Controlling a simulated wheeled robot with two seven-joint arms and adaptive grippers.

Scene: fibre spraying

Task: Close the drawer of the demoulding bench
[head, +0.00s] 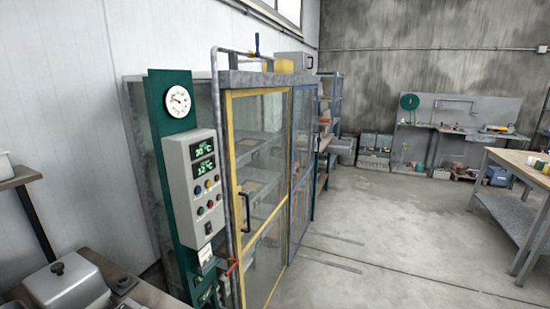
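Neither of my grippers is in the head view. I cannot tell for certain which piece is the demoulding bench. A wooden-topped table (522,163) with grey metal legs and a lower shelf stands at the right edge, partly cut off by the frame. A grey workbench (462,131) with a back panel and tools stands against the far wall. I can make out no open drawer on either one.
A tall cabinet with a yellow-framed glass door (262,195) fills the middle, its door shut. A grey control box (203,184) is on its left side. A metal lidded box (66,288) sits at the lower left. The concrete floor (390,230) is clear toward the right.

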